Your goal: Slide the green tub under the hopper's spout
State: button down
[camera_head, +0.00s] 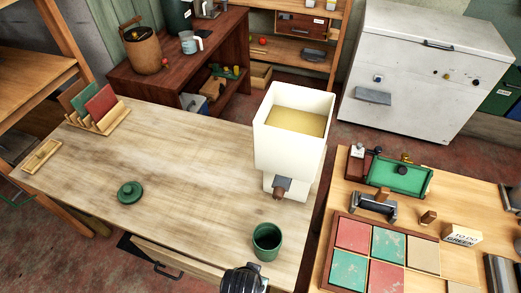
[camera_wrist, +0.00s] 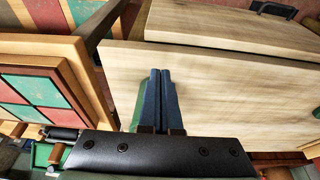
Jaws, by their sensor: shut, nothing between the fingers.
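The green tub (camera_head: 267,250) stands upright and open near the front right of the wooden table. The cream hopper (camera_head: 281,150), filled with yellowish material, stands behind it near the table's right edge. Its brown-tipped spout (camera_head: 279,190) faces the front, and the tub is in front of the spout, apart from it. My gripper (camera_head: 250,268) is at the bottom edge of the head view, close to the tub's front left. In the wrist view its dark fingers (camera_wrist: 161,72) are shut together and empty. A green strip (camera_wrist: 138,108) shows left of them, likely the tub, mostly hidden; contact cannot be told.
A green lid (camera_head: 130,192) lies on the table at left, with a card rack (camera_head: 98,110) and small wooden tray (camera_head: 42,156) beyond. A second table with a tiled tray (camera_head: 341,216) stands right, across a narrow gap. The table's middle is clear.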

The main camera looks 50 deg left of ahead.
aim_at(271, 230)
jog(key=w+a+f, duration=0.2)
jog(key=w+f, duration=0.1)
jog(key=shift+w+f, duration=0.15)
jog(key=shift+f, duration=0.1)
jog(key=shift+w+a, duration=0.4)
jog(key=shift+w, duration=0.2)
jog(key=shift+f, duration=0.1)
jog(key=shift+w+a, duration=0.15)
jog(key=shift+w, duration=0.1)
jog(key=w+a+b, duration=0.1)
jog(key=w, duration=0.1)
jog(key=w+a+b, duration=0.2)
jog(key=w, duration=0.1)
jog(key=w+a+b, duration=0.2)
jog(key=w, duration=0.1)
jog(key=shift+w+f, duration=0.15)
jog(key=shift+f, duration=0.05)
jog(key=shift+w+a+r+b, duration=0.25)
jog(key=shift+w+b, duration=0.1)
jog(key=shift+w, duration=0.05)
